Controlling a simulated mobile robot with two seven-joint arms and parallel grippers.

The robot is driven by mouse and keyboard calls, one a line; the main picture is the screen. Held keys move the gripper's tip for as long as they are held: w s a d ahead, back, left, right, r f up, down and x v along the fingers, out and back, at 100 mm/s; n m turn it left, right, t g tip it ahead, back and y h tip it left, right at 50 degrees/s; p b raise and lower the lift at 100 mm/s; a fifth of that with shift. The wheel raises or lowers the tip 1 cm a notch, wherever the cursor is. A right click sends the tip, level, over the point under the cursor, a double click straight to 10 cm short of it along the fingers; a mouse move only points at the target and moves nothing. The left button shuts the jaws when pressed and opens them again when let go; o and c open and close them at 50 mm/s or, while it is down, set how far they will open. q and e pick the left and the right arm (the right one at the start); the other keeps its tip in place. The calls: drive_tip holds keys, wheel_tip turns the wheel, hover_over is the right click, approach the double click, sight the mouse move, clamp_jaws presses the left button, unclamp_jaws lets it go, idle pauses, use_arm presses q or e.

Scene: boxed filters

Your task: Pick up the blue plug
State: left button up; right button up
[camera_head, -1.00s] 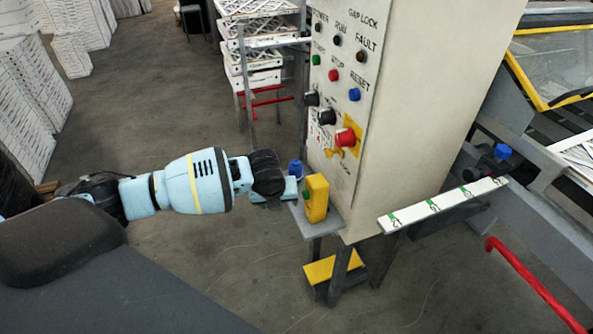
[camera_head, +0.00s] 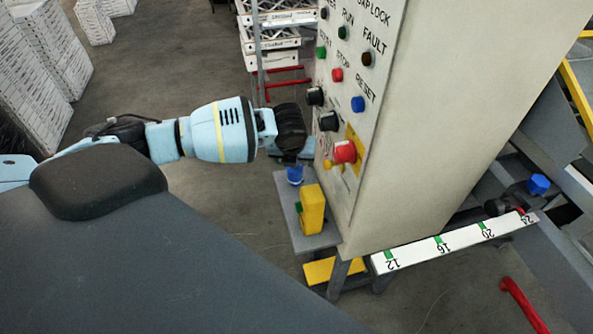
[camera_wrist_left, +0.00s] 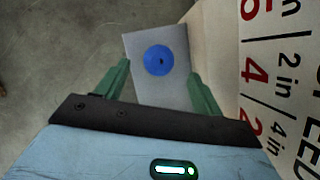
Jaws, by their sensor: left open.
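The blue plug (camera_head: 295,175) stands on a small grey shelf (camera_head: 315,241) beside the control cabinet, at its far end. In the left wrist view the plug (camera_wrist_left: 158,60) looks round, with a dark spot in its middle. My left gripper (camera_head: 296,156) is just behind the plug in the head view, close to the cabinet's face. In the wrist view its two green fingers are apart, and the plug shows between their tips with gaps on both sides. Nothing is held. The fingertips are mostly hidden in the head view. My right gripper is not in view.
A yellow box (camera_head: 312,209) stands on the shelf close to the plug. The cabinet panel (camera_head: 353,88) with knobs and a red button (camera_head: 344,151) rises right beside the gripper. Another blue knob (camera_head: 538,184) is at the right above a numbered rail (camera_head: 460,238).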

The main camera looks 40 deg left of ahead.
sight(295, 173)
use_arm(q)
drive_tip(key=shift+x, duration=1.25)
drive_tip(key=b+x, duration=0.1)
drive_tip(key=x, duration=0.4)
drive_tip(key=shift+a, duration=0.1)
drive_tip(key=c, duration=1.1)
